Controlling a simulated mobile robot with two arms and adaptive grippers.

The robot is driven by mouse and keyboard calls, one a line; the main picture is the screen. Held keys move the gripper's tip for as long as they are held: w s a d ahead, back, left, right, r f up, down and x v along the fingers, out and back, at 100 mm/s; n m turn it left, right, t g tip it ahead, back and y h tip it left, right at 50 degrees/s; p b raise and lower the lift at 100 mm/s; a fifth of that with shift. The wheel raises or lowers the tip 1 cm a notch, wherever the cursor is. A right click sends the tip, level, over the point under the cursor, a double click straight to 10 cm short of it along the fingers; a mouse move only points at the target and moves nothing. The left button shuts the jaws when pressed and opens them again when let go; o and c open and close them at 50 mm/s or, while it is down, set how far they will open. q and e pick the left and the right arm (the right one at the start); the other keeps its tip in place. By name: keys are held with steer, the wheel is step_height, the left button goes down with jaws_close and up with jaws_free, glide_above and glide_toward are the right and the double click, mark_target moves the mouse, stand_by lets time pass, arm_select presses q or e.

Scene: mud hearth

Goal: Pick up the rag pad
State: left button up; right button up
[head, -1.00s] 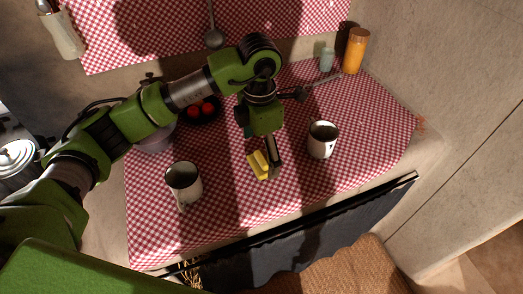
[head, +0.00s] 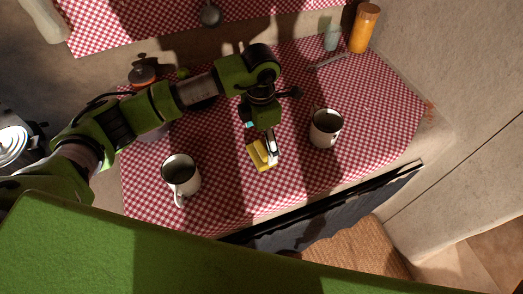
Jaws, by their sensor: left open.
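A small yellow block-like thing, which looks like the rag pad (head: 257,158), is on the red-and-white checked cloth near the middle of the table in the head view. My left gripper (head: 267,151) reaches down at it from above, its fingers open. A pale finger shows along the pad's right side and hides part of it. I cannot tell whether the fingers touch the pad. My right gripper is not in view.
A white mug (head: 181,175) stands left of the pad and another mug (head: 326,129) stands to the right. An orange jar (head: 364,28) and a pale green cup (head: 331,38) stand at the back right. The checked cloth (head: 375,100) is clear at the right.

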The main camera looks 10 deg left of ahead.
mark_target(261, 148)
arm_select(q)
step_height(261, 148, down, 5)
steer(key=shift+d+r+p, duration=0.1)
steer(key=shift+p, duration=0.95)
steer(key=shift+f, duration=0.25)
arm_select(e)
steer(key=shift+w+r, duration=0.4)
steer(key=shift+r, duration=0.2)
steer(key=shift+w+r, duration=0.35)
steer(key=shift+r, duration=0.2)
arm_select(q)
steer(key=c, duration=1.2)
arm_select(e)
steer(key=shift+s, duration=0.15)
